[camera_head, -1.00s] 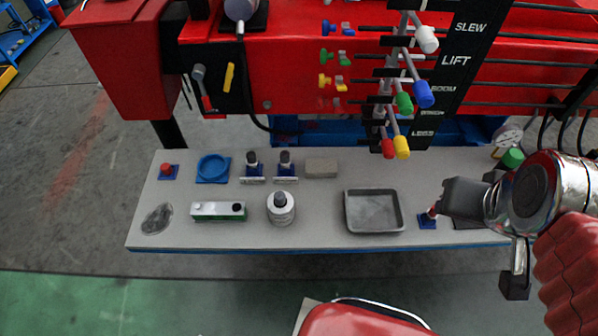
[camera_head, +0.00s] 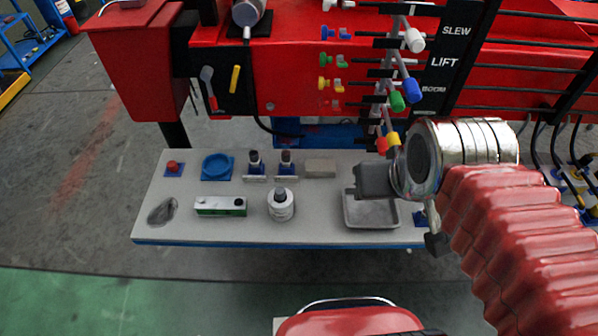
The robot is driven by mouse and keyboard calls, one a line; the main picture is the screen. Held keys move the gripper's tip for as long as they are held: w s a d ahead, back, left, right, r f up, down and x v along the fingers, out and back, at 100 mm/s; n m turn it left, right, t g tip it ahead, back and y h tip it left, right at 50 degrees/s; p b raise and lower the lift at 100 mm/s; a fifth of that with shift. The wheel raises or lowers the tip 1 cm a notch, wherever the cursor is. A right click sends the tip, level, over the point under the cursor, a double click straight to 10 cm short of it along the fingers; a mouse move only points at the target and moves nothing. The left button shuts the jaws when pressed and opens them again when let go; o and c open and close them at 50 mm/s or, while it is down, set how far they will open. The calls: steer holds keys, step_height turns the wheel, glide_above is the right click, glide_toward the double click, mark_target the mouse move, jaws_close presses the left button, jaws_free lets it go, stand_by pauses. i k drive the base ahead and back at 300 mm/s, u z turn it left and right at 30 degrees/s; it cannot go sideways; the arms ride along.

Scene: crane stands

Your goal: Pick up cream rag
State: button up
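A flat beige-grey block (camera_head: 320,168) lies at the back of the bench, right of the two dark-topped uprights. It is the closest match to a cream rag, but I cannot tell whether it is cloth. My gripper (camera_head: 405,212) hangs over the right part of the bench, right of and in front of that block. Its two dark fingers are apart, and I see nothing between them. It covers part of the grey metal tray (camera_head: 370,222).
The bench (camera_head: 320,236) also carries a white bottle (camera_head: 281,206), a green-and-white level (camera_head: 220,206), a blue round dish (camera_head: 216,167), a red button (camera_head: 173,168) and a dark grey patch (camera_head: 162,211). Levers with coloured knobs (camera_head: 397,101) hang above the bench's back right.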

mark_target(315, 169)
steer(key=u, duration=1.8)
steer(key=i, duration=1)
steer(key=u, duration=0.05)
